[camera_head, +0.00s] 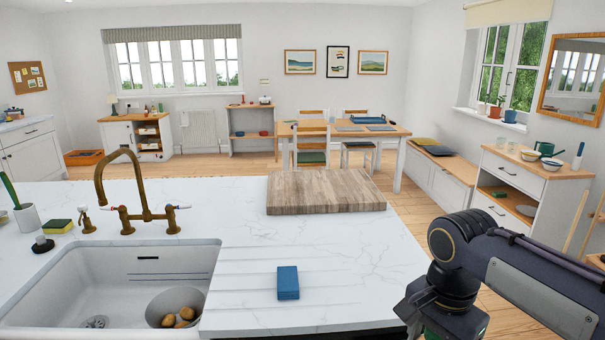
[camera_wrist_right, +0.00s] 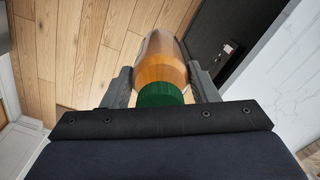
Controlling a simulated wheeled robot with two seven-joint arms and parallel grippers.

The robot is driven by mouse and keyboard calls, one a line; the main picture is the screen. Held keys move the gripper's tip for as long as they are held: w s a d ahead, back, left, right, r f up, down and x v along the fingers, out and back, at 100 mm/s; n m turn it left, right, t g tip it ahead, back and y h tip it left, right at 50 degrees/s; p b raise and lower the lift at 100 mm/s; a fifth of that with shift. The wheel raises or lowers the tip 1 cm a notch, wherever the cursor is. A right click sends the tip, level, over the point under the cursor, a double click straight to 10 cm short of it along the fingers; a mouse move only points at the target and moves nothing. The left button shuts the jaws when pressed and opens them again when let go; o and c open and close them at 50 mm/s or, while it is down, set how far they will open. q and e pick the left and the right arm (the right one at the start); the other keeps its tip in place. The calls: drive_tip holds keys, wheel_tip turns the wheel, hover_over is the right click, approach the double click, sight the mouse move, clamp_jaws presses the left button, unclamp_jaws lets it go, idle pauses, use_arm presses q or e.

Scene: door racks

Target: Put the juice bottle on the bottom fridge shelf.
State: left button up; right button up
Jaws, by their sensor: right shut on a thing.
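The juice bottle (camera_wrist_right: 163,64), orange with a green cap (camera_wrist_right: 160,94), is between the fingers of my right gripper (camera_wrist_right: 162,80) in the right wrist view. The gripper is shut on it, with the cap towards the wrist and the body pointing away over the floor. In the head view my right arm comes in at the lower right, beside the counter's right end. The bottle is mostly or wholly hidden there. My left gripper is not in view. I cannot make out the fridge or its bottom shelf in either view.
The white marble counter (camera_head: 340,250) holds a wooden board (camera_head: 325,192), a blue block (camera_head: 288,282) and a sink (camera_head: 140,262) with a bowl in it. A dark panel (camera_wrist_right: 222,30) stands close to the bottle in the wrist view. Wooden floor (camera_wrist_right: 80,45) lies below.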

drive_tip(key=w+f+n, duration=0.3)
drive_tip(key=f+n, duration=0.2)
drive_tip(key=f, duration=0.8)
drive_tip(key=w+f+n, duration=0.4)
drive_tip(key=f+n, duration=0.2)
drive_tip(key=f, duration=0.7)
drive_tip(key=shift+w+a, duration=0.2)
